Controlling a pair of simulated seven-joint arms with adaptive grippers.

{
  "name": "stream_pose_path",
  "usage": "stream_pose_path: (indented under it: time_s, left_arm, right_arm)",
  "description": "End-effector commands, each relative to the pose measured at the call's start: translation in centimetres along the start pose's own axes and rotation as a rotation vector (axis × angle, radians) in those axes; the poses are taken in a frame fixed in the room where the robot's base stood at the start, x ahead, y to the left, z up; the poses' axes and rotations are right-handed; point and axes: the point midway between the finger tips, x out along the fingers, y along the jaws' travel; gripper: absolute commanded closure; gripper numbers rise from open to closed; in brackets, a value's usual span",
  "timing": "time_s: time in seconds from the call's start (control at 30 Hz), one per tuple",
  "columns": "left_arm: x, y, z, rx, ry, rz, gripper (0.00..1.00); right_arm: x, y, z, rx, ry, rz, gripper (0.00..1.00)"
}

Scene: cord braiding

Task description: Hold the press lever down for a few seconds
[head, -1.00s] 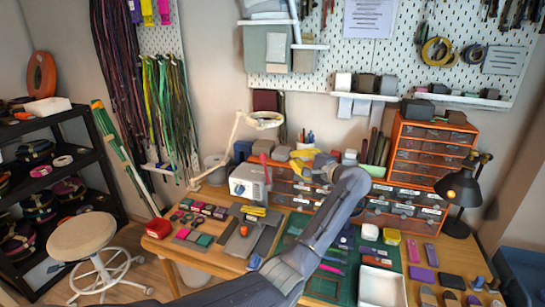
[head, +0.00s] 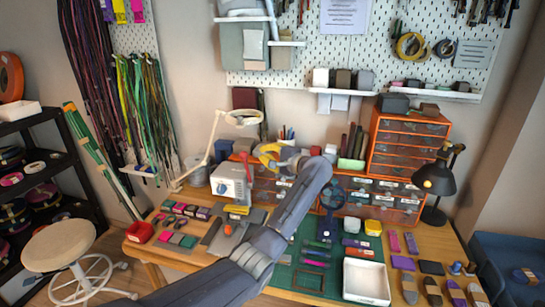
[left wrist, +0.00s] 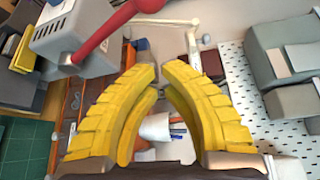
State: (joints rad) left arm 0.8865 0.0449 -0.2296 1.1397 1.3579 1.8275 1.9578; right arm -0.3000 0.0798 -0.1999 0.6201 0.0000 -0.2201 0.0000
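The press is a white box (head: 232,184) with a blue knob, at the back left of the table. Its red lever (head: 246,162) stands at its right side; in the left wrist view the lever (left wrist: 100,30) slants up from the white housing (left wrist: 75,40) to a rounded end at the top edge. My left gripper (head: 267,153) has yellow fingers and is just right of the lever. I see no clear contact. My right gripper is not in view.
Orange drawer cabinets (head: 408,150) stand behind and right of my left gripper. A white lamp (head: 243,117) arches behind the press. A black desk lamp (head: 437,178) is at the right. A white tray (head: 366,281), green mat and small items cover the front table.

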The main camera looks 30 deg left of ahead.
Motion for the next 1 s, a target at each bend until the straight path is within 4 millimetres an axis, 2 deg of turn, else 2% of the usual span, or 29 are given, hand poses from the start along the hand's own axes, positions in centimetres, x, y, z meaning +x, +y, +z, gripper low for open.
stream_pose_path:
  time_s: [0.27, 0.7, 1.0]
  left_arm:
    - [4.0, -0.1, 0.1, 0.001, -0.002, -0.001, 1.0]
    - [2.8, 0.0, 2.9, 0.0, 0.001, 0.0, 1.0]
    - [2.5, 0.0, 3.7, 0.0, 0.001, 0.0, 1.0]
  right_arm:
    - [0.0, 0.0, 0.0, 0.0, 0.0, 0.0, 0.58]
    - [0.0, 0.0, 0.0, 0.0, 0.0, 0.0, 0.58]
    - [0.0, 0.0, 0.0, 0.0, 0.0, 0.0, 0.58]
